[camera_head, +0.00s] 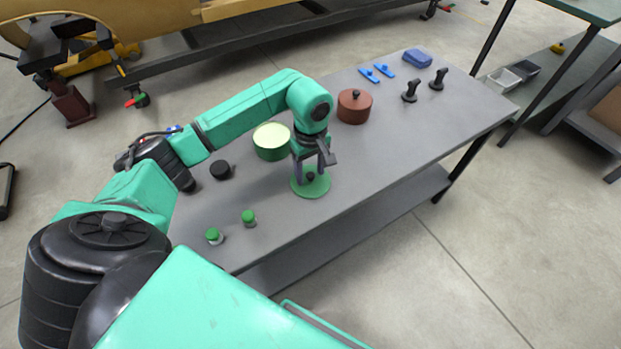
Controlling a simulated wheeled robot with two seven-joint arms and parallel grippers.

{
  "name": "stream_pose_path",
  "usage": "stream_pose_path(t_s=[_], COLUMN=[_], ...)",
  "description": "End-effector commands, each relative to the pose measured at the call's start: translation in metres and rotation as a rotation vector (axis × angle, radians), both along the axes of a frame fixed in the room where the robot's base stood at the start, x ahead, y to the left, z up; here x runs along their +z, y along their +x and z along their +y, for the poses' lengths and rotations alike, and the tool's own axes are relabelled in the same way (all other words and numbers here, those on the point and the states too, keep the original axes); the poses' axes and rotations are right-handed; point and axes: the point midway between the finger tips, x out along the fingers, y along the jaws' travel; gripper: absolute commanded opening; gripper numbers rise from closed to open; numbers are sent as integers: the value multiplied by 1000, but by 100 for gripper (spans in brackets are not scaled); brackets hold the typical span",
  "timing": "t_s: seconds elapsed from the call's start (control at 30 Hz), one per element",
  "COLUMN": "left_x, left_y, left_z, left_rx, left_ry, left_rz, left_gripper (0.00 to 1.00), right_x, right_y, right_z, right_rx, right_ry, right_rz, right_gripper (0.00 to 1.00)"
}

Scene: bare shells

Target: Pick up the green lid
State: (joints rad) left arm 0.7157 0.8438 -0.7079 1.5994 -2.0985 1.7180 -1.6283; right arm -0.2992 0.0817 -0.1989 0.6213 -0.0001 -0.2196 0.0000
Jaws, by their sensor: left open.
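The green lid (311,188) is a flat round disc with a dark knob, lying on the grey table near its front edge. My left gripper (310,176) points down directly over the lid, its open fingers on either side of the knob. Whether the fingers touch the knob cannot be told. A green pot (272,148) with a pale inside stands open just behind and left of the lid. My right gripper is not in view.
On the grey table (390,150) are a brown lidded pot (354,106), a black round object (220,169), two small green-topped items (248,217), blue pieces (377,73), a blue block (417,58) and two black knobbed pieces (410,91). The table's right front is clear.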

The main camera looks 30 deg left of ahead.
Motion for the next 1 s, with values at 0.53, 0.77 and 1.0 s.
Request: stream_pose_path(t_s=[0.53, 0.77, 1.0], left_x=[1, 15, 84], left_y=[0, 1, 2], left_z=[0, 0, 0], left_rx=[0, 1, 0], left_ry=[-1, -1, -1], left_rz=[-1, -3, -10], left_gripper=[0, 0, 0], right_x=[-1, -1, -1], right_y=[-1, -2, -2], right_z=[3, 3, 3], right_rx=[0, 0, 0], right_ry=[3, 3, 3], right_rz=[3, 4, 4], right_gripper=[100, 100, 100])
